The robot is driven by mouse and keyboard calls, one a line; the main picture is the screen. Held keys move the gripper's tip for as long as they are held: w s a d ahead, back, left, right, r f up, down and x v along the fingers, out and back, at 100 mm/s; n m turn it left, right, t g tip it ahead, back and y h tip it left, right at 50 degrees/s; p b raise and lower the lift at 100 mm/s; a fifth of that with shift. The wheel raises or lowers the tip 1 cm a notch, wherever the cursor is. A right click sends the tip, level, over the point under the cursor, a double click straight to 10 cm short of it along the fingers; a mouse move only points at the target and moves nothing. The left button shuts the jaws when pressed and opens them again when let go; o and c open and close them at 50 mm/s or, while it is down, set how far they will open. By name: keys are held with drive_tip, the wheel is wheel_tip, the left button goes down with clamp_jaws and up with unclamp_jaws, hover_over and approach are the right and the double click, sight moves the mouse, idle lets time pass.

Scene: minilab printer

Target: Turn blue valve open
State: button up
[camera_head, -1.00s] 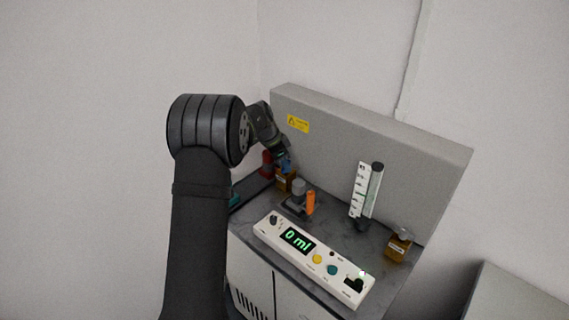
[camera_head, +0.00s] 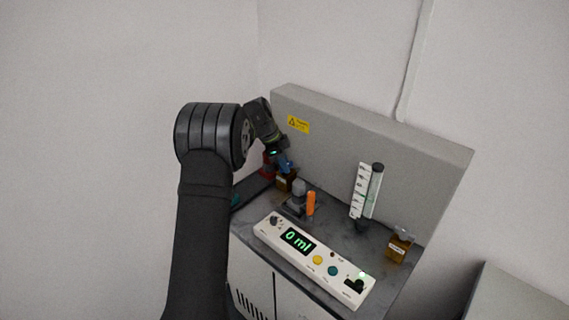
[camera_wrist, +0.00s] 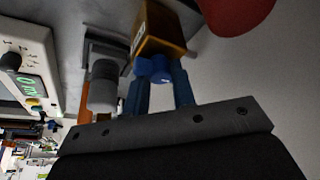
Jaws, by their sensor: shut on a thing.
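The blue valve (camera_wrist: 156,69) is a small round knob on an amber block-like container (camera_wrist: 160,32), seen at the top middle of the wrist view. My gripper (camera_wrist: 160,82) has blue fingers, one on each side of the valve, and is shut on it. In the head view my gripper (camera_head: 285,163) reaches down to the amber container (camera_head: 286,184) at the back left of the bench. There the valve is too small and too covered by the fingers to make out clearly.
A red object (camera_head: 267,165) stands close behind the gripper. A grey cylinder (camera_head: 299,187) and an orange cylinder (camera_head: 311,203) are nearby. A white control panel (camera_head: 312,258) reads "0 ml". A graduated column (camera_head: 366,192) and another amber container (camera_head: 398,246) are to the right.

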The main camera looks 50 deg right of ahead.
drive_tip(key=o, duration=1)
drive_tip(key=shift+r, duration=0.1)
drive_tip(key=v, duration=1.7)
drive_tip(key=shift+r, duration=0.15)
drive_tip(key=x, duration=1.7)
drive_tip(key=shift+f, duration=0.25)
